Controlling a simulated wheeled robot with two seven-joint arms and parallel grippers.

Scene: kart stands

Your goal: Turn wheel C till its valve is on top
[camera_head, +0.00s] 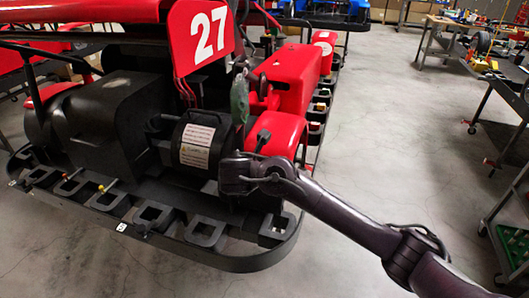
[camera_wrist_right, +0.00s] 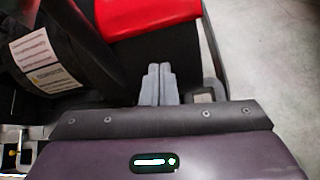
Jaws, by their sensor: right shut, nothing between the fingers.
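My right gripper (camera_wrist_right: 159,72) is shut and empty; its two grey fingers lie together in the right wrist view. In the head view my right arm reaches in from the right, its wrist end in front of the kart's rear; the fingers are hidden there. A black rounded part with a white label (camera_head: 195,146) is just left of it, and shows at the left of the wrist view (camera_wrist_right: 45,62). I cannot make out a wheel marked C or any valve. My left gripper is not in view.
The red kart has a number 27 plate (camera_head: 205,38) and a black slotted bumper (camera_head: 205,232) around its rear. Workbenches (camera_head: 500,100) stand at the right. The grey floor (camera_head: 395,110) between kart and benches is clear.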

